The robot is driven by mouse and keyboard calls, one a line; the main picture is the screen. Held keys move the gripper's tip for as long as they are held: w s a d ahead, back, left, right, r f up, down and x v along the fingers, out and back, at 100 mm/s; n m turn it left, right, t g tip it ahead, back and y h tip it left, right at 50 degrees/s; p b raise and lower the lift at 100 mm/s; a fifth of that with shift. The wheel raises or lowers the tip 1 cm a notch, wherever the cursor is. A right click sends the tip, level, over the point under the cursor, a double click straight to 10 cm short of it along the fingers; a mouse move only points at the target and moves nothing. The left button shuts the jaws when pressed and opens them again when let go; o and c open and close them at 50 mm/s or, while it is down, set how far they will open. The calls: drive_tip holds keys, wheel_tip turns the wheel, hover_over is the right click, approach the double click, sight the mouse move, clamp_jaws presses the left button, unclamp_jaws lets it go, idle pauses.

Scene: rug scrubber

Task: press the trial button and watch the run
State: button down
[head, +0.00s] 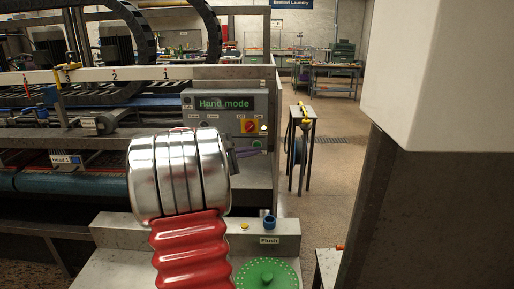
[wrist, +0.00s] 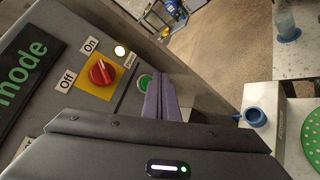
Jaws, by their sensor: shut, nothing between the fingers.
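The grey control panel (head: 225,118) faces me at the end of the machine, and its display (head: 224,103) reads "Hand mode". A red rotary switch on a yellow plate (wrist: 101,72), between On and Off labels, also shows in the head view (head: 250,126). A lit white lamp (wrist: 120,50) is beside it. A green button (wrist: 145,82), with no readable label, sits at the panel's lower right. My gripper (wrist: 162,88) has purple fingers shut together and empty, their tips close beside the green button. I cannot tell whether they touch it. My gripper also shows in the head view (head: 254,152), in front of the panel.
A ledge labelled Flush (head: 269,240) carries a blue fitting (head: 269,222), with a green perforated disc (head: 267,273) nearer me. A small metal stand (head: 301,130) is to the right of the panel. A large pale block (head: 440,75) fills the upper right. Open floor lies between.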

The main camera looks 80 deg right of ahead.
drive_tip(key=shift+w+d, duration=0.2)
drive_tip(key=shift+d, duration=0.6)
idle(0.9)
drive_tip(key=shift+s+a, duration=0.2)
drive_tip(key=shift+a, duration=0.6)
drive_tip(key=a, duration=0.2)
drive_tip(key=s+a, duration=0.1)
drive_tip(key=a, duration=0.2)
idle(0.7)
